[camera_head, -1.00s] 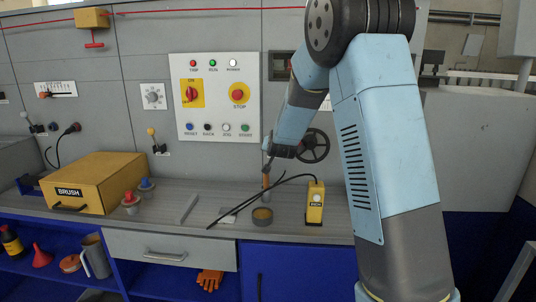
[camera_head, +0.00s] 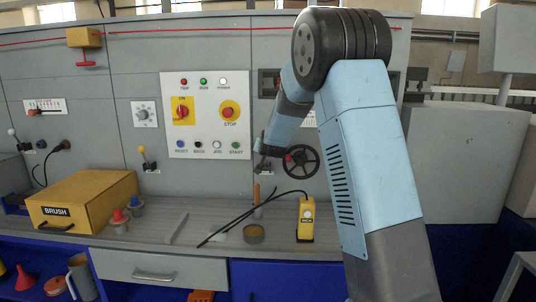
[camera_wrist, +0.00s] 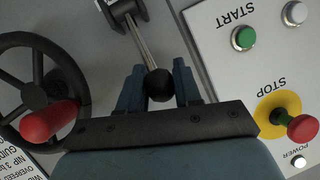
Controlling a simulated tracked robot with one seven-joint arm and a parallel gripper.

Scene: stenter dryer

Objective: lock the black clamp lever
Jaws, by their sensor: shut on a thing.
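The black clamp lever is a metal rod with a round black knob (camera_wrist: 159,85), rising from a dark bracket (camera_wrist: 124,10) in the wrist view. My gripper (camera_wrist: 159,88) has its two blue fingers on either side of the knob and is shut on it. In the head view my gripper (camera_head: 262,158) is at the machine's front panel, left of the black handwheel. The lever's bracket (camera_head: 264,169) shows just below it there, and the knob is hard to make out.
The handwheel (camera_head: 300,161) with its red grip (camera_wrist: 50,121) is close beside the lever. The control panel (camera_head: 205,114) with the red stop button (camera_wrist: 302,128) is on the other side. Below, the bench holds a yellow pendant (camera_head: 306,220), cables, a round tin (camera_head: 254,233) and a yellow box (camera_head: 82,199).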

